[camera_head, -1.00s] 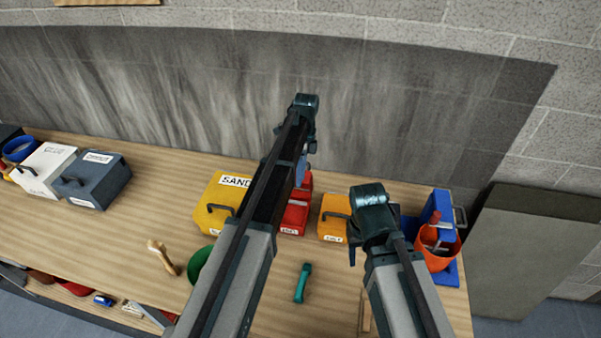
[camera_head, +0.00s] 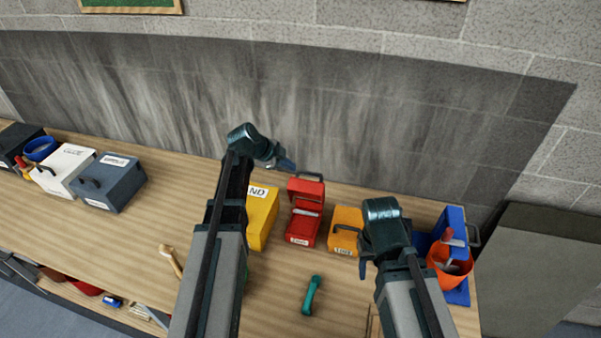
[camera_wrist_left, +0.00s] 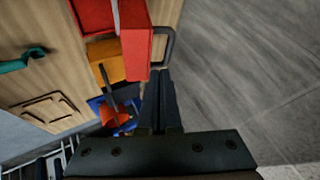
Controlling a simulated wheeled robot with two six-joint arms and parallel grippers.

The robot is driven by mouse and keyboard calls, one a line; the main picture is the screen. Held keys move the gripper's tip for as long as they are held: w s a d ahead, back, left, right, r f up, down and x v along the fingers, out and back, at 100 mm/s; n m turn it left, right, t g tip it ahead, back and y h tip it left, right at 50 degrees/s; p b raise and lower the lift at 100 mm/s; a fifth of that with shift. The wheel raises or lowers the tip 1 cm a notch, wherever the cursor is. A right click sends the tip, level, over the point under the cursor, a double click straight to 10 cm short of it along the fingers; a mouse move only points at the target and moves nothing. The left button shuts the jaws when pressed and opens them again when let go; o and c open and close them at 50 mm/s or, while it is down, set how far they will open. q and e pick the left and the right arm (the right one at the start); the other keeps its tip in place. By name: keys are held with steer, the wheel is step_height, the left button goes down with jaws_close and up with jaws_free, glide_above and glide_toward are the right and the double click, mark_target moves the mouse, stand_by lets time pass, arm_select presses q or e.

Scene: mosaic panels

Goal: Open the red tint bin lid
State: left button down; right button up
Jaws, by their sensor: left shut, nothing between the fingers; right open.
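The red tint bin (camera_head: 303,228) stands on the bench between two yellow-orange bins. Its lid (camera_head: 307,192) is raised and tilted back, and the inside shows; the lid's dark handle (camera_head: 310,175) is at the top. In the left wrist view the red lid (camera_wrist_left: 135,45) and its handle (camera_wrist_left: 164,46) lie just beyond the fingers. My left gripper (camera_head: 287,164) is shut and empty, close to the handle's left side and apart from it. My right gripper (camera_head: 364,262) is open and empty in front of the orange bin; its fingers are partly hidden.
The sand bin (camera_head: 262,215) stands left of the red bin, the orange bin (camera_head: 345,228) right. A teal handle-shaped object (camera_head: 311,295) lies in front. An orange bucket (camera_head: 450,263) and blue box are at right. The wall is close behind.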

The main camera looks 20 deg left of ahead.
arm_select(q)
steer(key=b+x, duration=0.7)
steer(key=x, duration=0.2)
steer(key=shift+s+a+f, duration=0.1)
steer(key=shift+w+d+f+b, duration=0.25)
steer(key=shift+f+b, duration=0.05)
steer(key=shift+f, duration=0.05)
steer(key=shift+r, duration=0.1)
steer(key=shift+g, duration=0.7)
steer(key=w+p, duration=0.1)
steer(key=w, duration=0.3)
steer(key=shift+w+r+p, duration=0.15)
steer(key=shift+w+p, duration=0.1)
steer(key=shift+p, duration=0.15)
